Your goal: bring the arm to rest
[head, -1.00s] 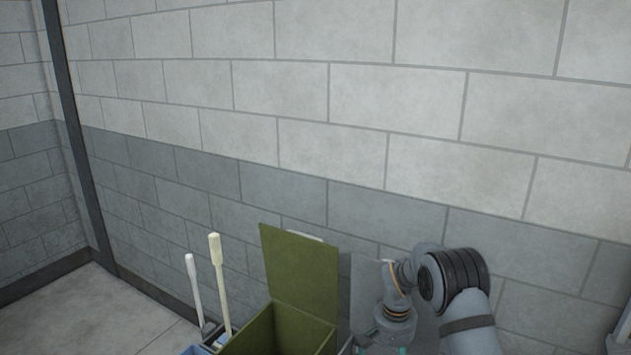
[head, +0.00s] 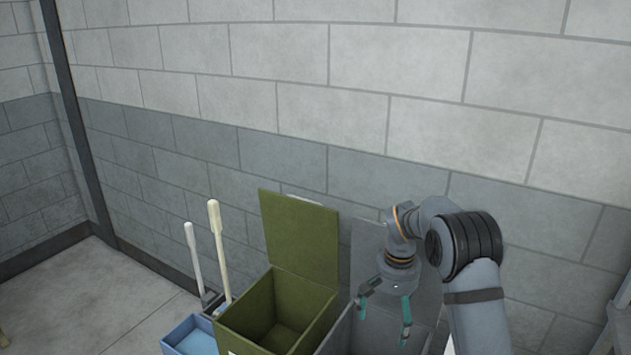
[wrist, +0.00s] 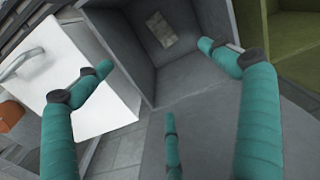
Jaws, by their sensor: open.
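My gripper (head: 385,312) hangs fingers down over the open grey box (head: 428,322) in the head view. Its teal fingers are spread and nothing is between them. In the wrist view my gripper (wrist: 155,62) is also open and empty, with three teal fingers showing. The grey box (wrist: 190,75) lies beyond the fingertips there, with a small pale patch (wrist: 160,30) on its inner surface. I cannot tell what that patch is.
A green box (head: 300,235) with its lid up stands left of the grey box. A blue bin (head: 190,337) and two pale-handled tools (head: 216,245) are further left. A block wall is behind. A white case (wrist: 65,75) with a handle shows in the wrist view.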

